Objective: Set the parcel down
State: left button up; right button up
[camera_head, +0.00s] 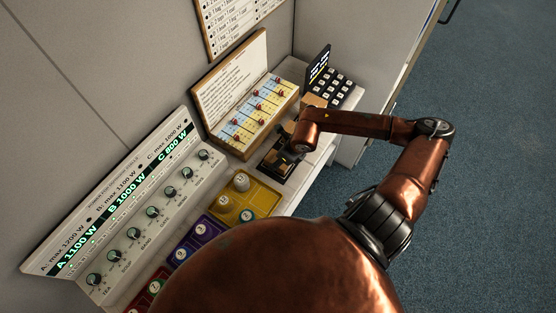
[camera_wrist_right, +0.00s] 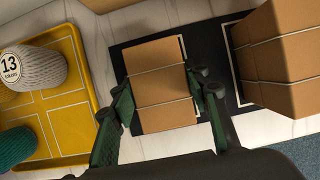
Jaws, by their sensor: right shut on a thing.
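A small brown parcel (camera_wrist_right: 158,72) tied with thin string sits between the green fingers of my right gripper (camera_wrist_right: 163,95) in the right wrist view. The fingers are shut on its two sides. The parcel is over a white-outlined black mat (camera_wrist_right: 203,50); whether its underside touches the mat I cannot tell. In the head view my right gripper (camera_head: 283,158) points down at the dark mat, and its wrist partly hides the spot. My left gripper is not in view.
A larger string-tied brown box (camera_wrist_right: 285,55) stands right of the parcel on the mat. A yellow tray (camera_wrist_right: 72,112) with knitted rolls, one marked 13, is on the left. In the head view a keypad (camera_head: 328,86), a card board (camera_head: 258,108) and a dial panel (camera_head: 150,210) line the counter.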

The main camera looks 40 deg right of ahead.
jog(key=o, duration=0.8)
jog(key=shift+f, duration=0.15)
jog(key=shift+c, duration=0.2)
jog(key=o, duration=0.5)
jog(key=shift+r, duration=0.2)
jog(key=p+v, duration=0.1)
jog(key=v, duration=0.9)
jog(key=shift+s+d+r, duration=0.15)
jog(key=shift+v, duration=0.75)
